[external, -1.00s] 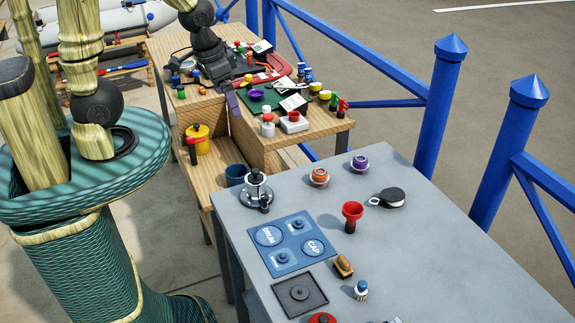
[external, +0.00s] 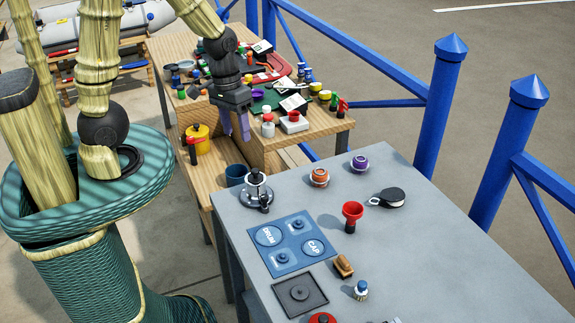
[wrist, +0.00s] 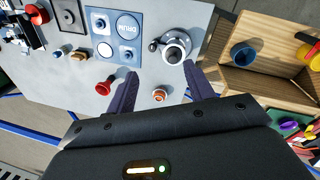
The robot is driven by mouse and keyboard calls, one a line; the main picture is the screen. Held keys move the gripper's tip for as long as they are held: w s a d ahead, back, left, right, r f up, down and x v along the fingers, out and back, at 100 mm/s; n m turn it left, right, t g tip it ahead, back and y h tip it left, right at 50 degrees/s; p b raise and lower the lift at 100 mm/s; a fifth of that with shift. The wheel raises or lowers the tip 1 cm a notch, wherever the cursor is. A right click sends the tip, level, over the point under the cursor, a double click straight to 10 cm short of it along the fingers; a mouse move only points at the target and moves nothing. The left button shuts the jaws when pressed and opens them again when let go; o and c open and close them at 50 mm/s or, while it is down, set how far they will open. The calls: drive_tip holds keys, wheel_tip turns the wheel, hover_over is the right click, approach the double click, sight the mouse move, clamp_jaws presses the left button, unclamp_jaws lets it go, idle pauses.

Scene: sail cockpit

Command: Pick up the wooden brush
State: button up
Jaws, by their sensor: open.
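The wooden brush (external: 343,266) is a small brown block lying on the grey table, right of the blue mat and next to a small blue-and-white item (external: 361,290). In the wrist view the brush (wrist: 79,55) shows at upper left, beside the mat. My gripper (external: 235,130) is open and empty, with its purple fingers pointing down. It hangs in the air in front of the wooden bench, behind the grey table's far left corner and well away from the brush. In the wrist view the fingers (wrist: 160,75) frame part of the bare table.
On the grey table (external: 430,250) stand a silver winch (external: 257,191), red funnel (external: 352,216), orange (external: 319,177) and purple (external: 360,163) pieces, and a black-and-white block (external: 388,198). The blue mat (external: 289,243) and a dark tray (external: 300,294) lie nearer. Blue railings stand behind.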

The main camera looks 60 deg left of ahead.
drive_tip(key=w+d+f+n+g+h+b, duration=0.2)
drive_tip(key=w+d+f+n+h+b, duration=0.25)
drive_tip(key=d+f+n+b, duration=0.55)
drive_tip(key=n+t+h+b, duration=0.1)
drive_tip(key=n+h+b, duration=0.2)
drive_tip(key=h+b, duration=0.4)
approach(338, 257)
drive_tip(key=a, duration=0.2)
drive_tip(key=s+a, duration=0.1)
drive_tip(key=a, duration=0.1)
drive_tip(key=shift+a, duration=0.2)
drive_tip(key=shift+w+d+n+t, duration=0.15)
drive_tip(key=shift+w+n+t, duration=0.15)
drive_tip(key=shift+w+n, duration=0.1)
drive_tip(key=shift+r, duration=0.25)
drive_tip(key=shift+d, duration=0.1)
drive_tip(key=x, duration=1.2)
drive_tip(key=shift+d, duration=0.1)
